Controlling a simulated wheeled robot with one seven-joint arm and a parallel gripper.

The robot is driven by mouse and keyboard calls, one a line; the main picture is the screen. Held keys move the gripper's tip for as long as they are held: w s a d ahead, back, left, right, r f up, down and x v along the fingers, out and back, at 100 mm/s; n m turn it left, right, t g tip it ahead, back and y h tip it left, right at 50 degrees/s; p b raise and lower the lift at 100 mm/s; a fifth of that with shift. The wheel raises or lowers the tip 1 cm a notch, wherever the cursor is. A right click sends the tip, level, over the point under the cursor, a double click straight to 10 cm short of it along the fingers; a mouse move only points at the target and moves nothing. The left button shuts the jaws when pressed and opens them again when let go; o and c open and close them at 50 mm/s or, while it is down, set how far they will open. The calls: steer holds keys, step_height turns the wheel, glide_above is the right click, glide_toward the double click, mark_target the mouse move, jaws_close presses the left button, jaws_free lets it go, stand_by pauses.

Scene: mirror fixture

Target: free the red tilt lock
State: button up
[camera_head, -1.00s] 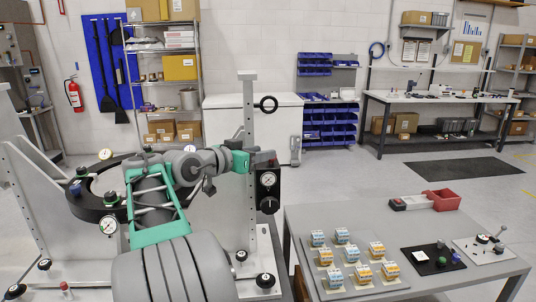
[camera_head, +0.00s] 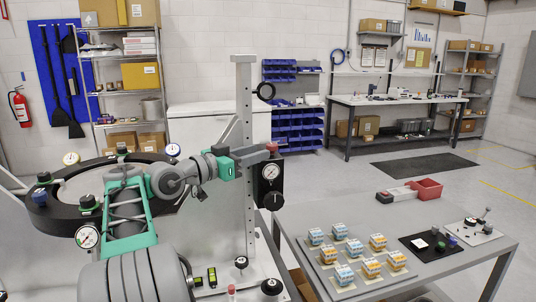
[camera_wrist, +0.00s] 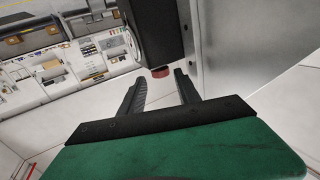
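The red tilt lock looks to be the small red knob (camera_head: 272,147) on top of the black gauge block (camera_head: 270,185), beside the upright post. In the wrist view the red knob (camera_wrist: 161,71) shows under a dark body, in line with the gap between my fingers and just beyond their tips. My gripper (camera_head: 262,153) reaches the block from the left in the head view. In the wrist view my gripper (camera_wrist: 160,82) is open, its two dark fingers apart with nothing held between them. Whether a finger touches the knob cannot be told.
The grey post (camera_head: 243,150) stands close behind the block. A black ring (camera_head: 98,187) with gauges and knobs is at left. Another red knob (camera_head: 231,291) sits low on the base.

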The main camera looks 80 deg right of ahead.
mark_target(273, 148)
steer(key=p+x, duration=0.1)
steer(key=x, duration=0.5)
steer(key=shift+s+d, duration=0.25)
steer(key=shift+d, duration=0.05)
jaws_close()
